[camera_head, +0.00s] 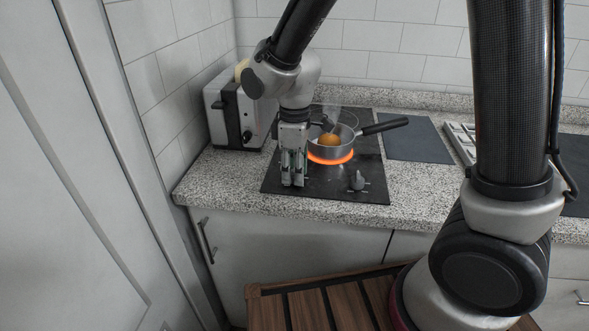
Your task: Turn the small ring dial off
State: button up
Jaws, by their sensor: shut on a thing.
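A black hob (325,186) is set into the speckled counter. One ring (331,158) glows orange under a steel pan (331,144). A grey dial (357,181) stands at the front right of the hob, apart from my gripper. My gripper (293,181) points down at the front left of the hob, with its fingers shut on what appears to be another dial. The fingers hide that dial and its setting. I cannot read which ring either dial belongs to.
A dark mat (416,139) lies right of the hob. The counter front is clear.

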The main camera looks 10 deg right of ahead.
jog(key=n, duration=0.4)
jog(key=shift+n, duration=0.3)
jog(key=n, duration=0.4)
jog(key=shift+n, duration=0.4)
jog(key=o, duration=1)
notch_tip(320, 180, up, 12)
jog(key=shift+r, duration=0.1)
